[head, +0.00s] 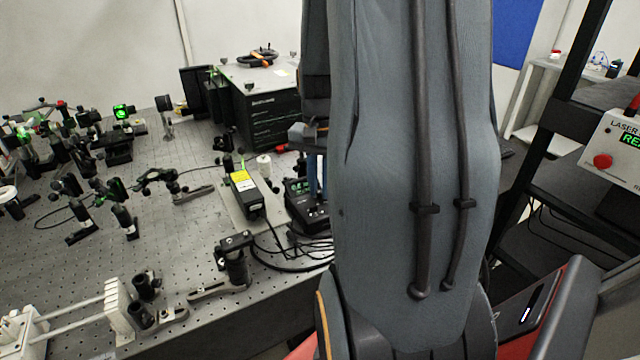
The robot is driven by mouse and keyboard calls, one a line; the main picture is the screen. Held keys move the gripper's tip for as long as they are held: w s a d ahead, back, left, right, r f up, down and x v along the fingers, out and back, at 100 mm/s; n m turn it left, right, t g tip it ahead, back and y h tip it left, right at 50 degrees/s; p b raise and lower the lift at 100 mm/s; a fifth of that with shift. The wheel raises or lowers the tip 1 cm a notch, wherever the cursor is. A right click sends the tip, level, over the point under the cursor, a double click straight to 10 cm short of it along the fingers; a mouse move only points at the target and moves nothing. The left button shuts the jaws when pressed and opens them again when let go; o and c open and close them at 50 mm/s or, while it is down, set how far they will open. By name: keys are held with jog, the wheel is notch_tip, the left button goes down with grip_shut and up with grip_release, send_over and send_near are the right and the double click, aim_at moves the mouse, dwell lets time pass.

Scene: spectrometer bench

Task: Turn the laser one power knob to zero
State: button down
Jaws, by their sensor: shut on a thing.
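The small black control box (297,188) with a dim green display sits near the front right edge of the optical bench, partly behind my arm. My gripper (317,190) points down at the right part of this box, its blue fingers partly covered by my arm. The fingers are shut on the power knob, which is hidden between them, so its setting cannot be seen. The laser head (243,188), a black box with a yellow label, lies just left of the control box.
Black cables (275,258) loop in front of the control box. A post clamp (235,260) and several optics mounts stand on the perforated bench (185,235). A large black instrument (265,115) stands behind. A white laser panel (600,150) with a red button is at right.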

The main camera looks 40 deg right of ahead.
aim_at(320, 191)
jog(key=n+p, duration=0.2)
jog(key=n, duration=0.1)
jog(key=shift+r+n+p, duration=0.15)
jog(key=shift+n+p, duration=1.2)
jog(key=shift+n, duration=0.85)
jog(key=c, duration=1.7)
grip_release()
jog(key=shift+r+b, duration=0.85)
jog(key=shift+r, duration=2.95)
